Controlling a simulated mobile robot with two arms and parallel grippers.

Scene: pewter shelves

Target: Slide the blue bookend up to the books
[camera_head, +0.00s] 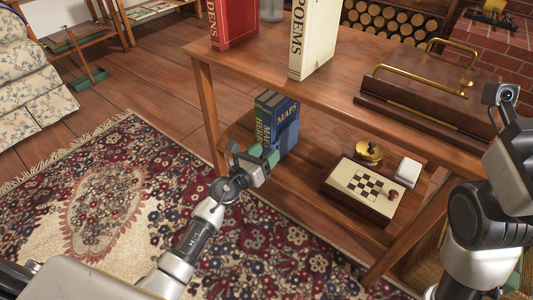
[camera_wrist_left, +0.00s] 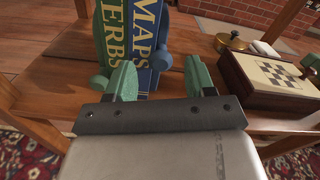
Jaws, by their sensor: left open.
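On the lower shelf (camera_head: 310,158) stand a green book, HERBS (camera_head: 262,103), and a blue book, MAPS (camera_head: 287,112), side by side and upright. In the left wrist view, HERBS (camera_wrist_left: 113,35) and MAPS (camera_wrist_left: 145,40) are close ahead. A small rounded blue piece (camera_wrist_left: 161,61) shows by the right side of MAPS; it may be part of the blue bookend, but I cannot tell its full shape. My left gripper (camera_wrist_left: 160,76) has green fingers spread apart, with nothing held. It is just in front of the books, and in the head view (camera_head: 266,158) it hides their lower part.
A chessboard box (camera_head: 350,205), a brass pot (camera_head: 369,153) and a white block (camera_head: 408,171) stand right of the books. The upper shelf holds a red book (camera_head: 233,22), POEMS (camera_head: 314,38) and a brown case (camera_head: 425,110). Shelf posts stand either side.

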